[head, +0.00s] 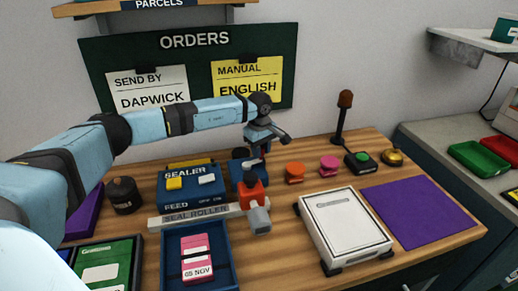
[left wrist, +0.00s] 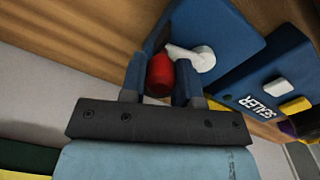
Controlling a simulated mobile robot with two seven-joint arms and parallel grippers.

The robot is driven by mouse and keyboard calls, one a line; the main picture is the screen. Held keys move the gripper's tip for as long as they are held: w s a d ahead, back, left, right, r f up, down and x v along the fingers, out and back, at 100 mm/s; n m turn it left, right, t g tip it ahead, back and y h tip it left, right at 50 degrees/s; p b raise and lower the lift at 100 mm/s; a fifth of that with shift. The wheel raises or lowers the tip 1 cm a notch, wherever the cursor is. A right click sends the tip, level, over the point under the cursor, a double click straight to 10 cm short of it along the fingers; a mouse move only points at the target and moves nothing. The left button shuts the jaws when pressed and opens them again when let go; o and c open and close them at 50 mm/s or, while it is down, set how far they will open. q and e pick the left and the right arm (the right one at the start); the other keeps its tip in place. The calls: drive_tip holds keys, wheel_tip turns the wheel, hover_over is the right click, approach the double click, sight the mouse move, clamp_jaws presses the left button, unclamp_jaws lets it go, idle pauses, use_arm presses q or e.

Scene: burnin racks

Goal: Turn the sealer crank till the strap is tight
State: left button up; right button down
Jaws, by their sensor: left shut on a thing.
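The blue sealer (head: 192,187) stands on the wooden bench, with yellow and white buttons and a label on top. It also shows in the left wrist view (left wrist: 268,90). Beside it is a blue crank housing (left wrist: 232,32) with a white crank arm (left wrist: 190,57) ending in a red knob (left wrist: 159,75). My left gripper (left wrist: 160,70) is shut on the red knob, one finger on each side. In the head view my left gripper (head: 256,152) is over the housing, and the knob cannot be made out. I cannot make out a strap. My right gripper is not in view.
A grey bar marked SEAL ROLLER (head: 194,216) lies before the sealer. A red and grey tool (head: 252,196) stands close to my left gripper. A blue tray (head: 224,270), a white box (head: 345,228) and a purple mat (head: 420,213) are nearer. Orange and pink pieces stand right.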

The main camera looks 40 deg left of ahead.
use_arm(q)
drive_tip(key=shift+s+d+m, duration=0.1)
drive_tip(key=shift+d+m, duration=0.1)
drive_tip(key=shift+m, duration=0.2)
drive_tip(key=o, duration=0.9)
drive_tip(key=shift+r, duration=0.15)
drive_tip(key=r, duration=1.3)
drive_tip(key=shift+s+r+p, duration=0.3)
drive_tip(key=shift+r, duration=0.05)
drive_tip(key=shift+f, duration=0.1)
